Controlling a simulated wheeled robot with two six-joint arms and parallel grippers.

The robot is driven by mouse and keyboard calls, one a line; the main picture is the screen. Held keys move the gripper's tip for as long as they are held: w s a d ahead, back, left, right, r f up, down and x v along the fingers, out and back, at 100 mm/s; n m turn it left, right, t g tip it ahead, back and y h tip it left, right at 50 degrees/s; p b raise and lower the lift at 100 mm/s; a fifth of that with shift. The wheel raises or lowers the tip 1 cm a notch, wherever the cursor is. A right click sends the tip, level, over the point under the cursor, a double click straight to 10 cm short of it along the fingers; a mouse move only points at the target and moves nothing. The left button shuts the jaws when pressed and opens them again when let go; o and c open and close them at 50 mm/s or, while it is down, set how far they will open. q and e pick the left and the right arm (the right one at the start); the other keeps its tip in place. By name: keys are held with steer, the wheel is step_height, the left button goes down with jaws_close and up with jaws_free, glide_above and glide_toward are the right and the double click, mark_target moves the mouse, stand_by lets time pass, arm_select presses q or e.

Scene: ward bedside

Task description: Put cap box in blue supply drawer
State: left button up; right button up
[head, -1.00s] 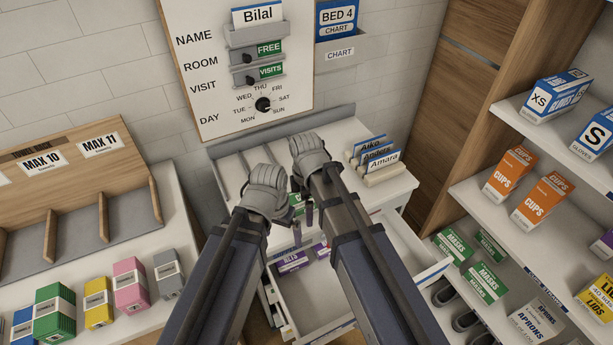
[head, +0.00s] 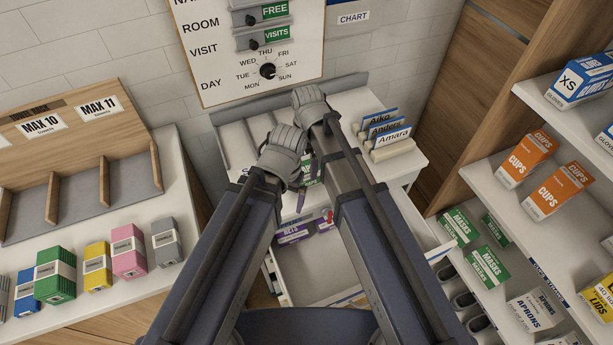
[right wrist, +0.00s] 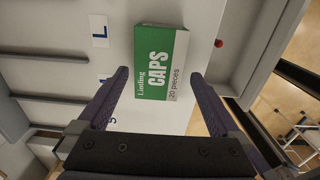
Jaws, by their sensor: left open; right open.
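The cap box (right wrist: 160,62), green and white and marked CAPS, lies on the white cabinet top in the right wrist view. In the head view only a green part of it (head: 308,171) shows between my grippers. My right gripper (right wrist: 160,80) is open, with one finger towards each side of the box; the fingers do not visibly grip it. My left gripper (head: 288,199) is open, lower in the head view and left of the right one, above the cabinet's front. An open drawer (head: 318,277) with a blue label strip on its front is below, partly hidden by my arms.
A purple-and-white box (head: 294,233) lies in the drawer's back. Name cards (head: 388,133) stand on the cabinet's right. Coloured boxes (head: 97,265) line the left counter. Shelves on the right hold cups boxes (head: 557,192) and masks boxes. A red knob (right wrist: 218,43) is near the cap box.

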mark_target(307, 169)
steer(key=shift+a+f+b, duration=0.1)
steer(key=shift+f+b, duration=2.5)
steer(key=shift+b, duration=0.05)
steer(key=shift+r, duration=0.1)
steer(key=c, duration=1.1)
